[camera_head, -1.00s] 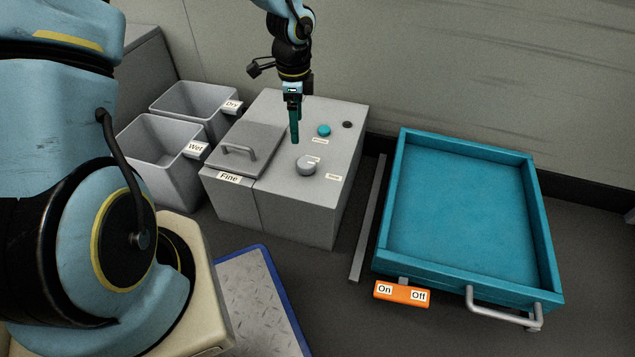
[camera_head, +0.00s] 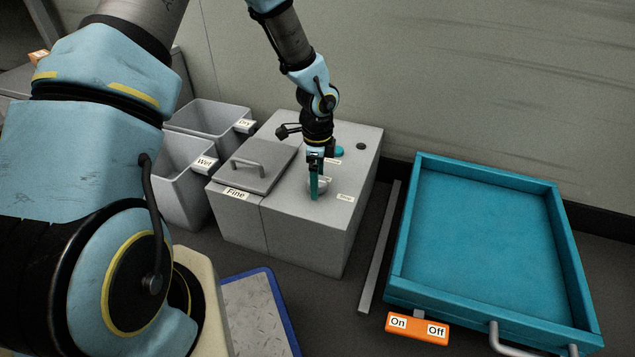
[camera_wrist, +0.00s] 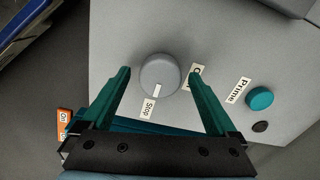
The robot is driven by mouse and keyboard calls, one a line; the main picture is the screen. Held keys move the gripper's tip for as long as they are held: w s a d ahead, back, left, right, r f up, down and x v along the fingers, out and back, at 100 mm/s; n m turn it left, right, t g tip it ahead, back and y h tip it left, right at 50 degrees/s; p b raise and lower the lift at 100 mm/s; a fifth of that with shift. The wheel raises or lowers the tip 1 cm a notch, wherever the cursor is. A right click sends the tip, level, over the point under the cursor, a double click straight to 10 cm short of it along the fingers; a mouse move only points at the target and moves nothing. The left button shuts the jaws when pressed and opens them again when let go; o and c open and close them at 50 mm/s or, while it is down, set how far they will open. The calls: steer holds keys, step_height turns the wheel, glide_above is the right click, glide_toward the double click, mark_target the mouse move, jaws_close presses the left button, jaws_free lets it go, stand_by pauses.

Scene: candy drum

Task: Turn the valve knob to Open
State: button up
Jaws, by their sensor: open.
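The valve knob (camera_wrist: 160,70) is a round grey dial on top of a grey box (camera_head: 300,225). Its white mark (camera_wrist: 157,90) points toward the "Stop" label (camera_wrist: 148,109). A second label starting with "O" (camera_wrist: 195,79) is partly covered by a finger. My gripper (camera_wrist: 159,73) is open, with its two teal fingers on either side of the knob; whether they touch it cannot be told. In the head view my gripper (camera_head: 315,192) is at the knob (camera_head: 325,184), which it partly hides.
A teal button (camera_wrist: 260,98) with a "Prime" label and a small black round part (camera_wrist: 261,126) are on the same top. A handled "Fine" lid (camera_head: 257,165) is to the left. A teal tray (camera_head: 590,325) and orange On/Off switch (camera_head: 417,328) are at right.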

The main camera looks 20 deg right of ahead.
steer(key=c, duration=1.4)
steer(key=shift+n, duration=0.3)
steer(key=n+p, duration=0.3)
steer(key=shift+r, duration=0.15)
steer(key=n+p, duration=0.4)
steer(key=n, duration=0.1)
steer(key=shift+n, duration=0.4)
steer(key=n+p, duration=0.3)
steer(key=n, duration=0.1)
steer(key=shift+w+d+n+p, duration=0.1)
steer(key=shift+n+p, duration=0.9)
steer(key=shift+n, duration=1.2)
steer(key=shift+f, duration=0.2)
